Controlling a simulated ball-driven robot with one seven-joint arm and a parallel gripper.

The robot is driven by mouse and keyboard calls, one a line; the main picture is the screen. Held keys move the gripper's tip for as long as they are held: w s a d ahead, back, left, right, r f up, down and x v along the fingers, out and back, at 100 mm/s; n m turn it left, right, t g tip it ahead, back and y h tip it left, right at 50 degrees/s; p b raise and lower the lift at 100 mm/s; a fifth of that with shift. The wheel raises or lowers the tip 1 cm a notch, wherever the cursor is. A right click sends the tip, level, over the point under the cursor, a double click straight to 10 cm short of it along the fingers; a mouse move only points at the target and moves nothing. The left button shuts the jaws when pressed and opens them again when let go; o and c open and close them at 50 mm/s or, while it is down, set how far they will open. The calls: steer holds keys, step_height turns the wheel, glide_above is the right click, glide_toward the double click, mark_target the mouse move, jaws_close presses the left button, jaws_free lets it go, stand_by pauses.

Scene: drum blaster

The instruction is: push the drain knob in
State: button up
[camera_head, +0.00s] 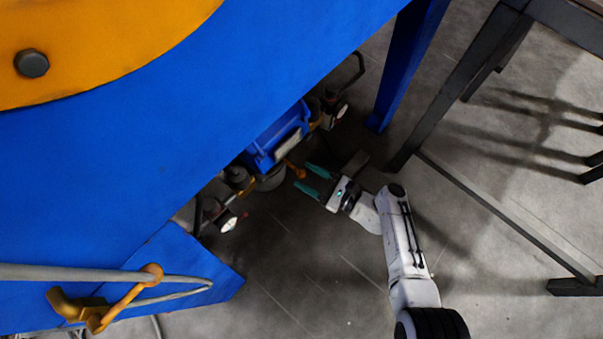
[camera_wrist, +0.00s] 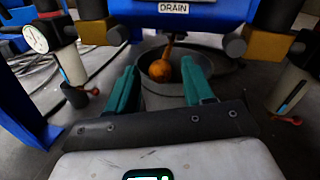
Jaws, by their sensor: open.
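The drain knob (camera_wrist: 160,70) is an orange ball on a short orange stem. In the wrist view it sits below the white DRAIN label (camera_wrist: 174,7), in front of a grey round cup-like part (camera_wrist: 150,90). In the head view the orange knob (camera_head: 299,173) sticks out from under the blue machine (camera_head: 265,150). My gripper (camera_head: 307,180) is open, with two teal fingers pointing at the knob. In the wrist view the fingers (camera_wrist: 159,82) stand apart on either side of the knob, with nothing held. I cannot tell whether the fingertips reach level with the knob.
Pressure gauges (camera_wrist: 34,39) flank the knob on both sides under the machine; the left one shows clearly in the wrist view. A blue leg (camera_head: 405,70) and a dark table frame (camera_head: 455,90) stand to the right. The grey floor (camera_head: 300,270) in front is clear.

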mark_target(283, 159)
steer(key=shift+x, duration=1.25)
steer(key=shift+c, duration=0.3)
jaws_close()
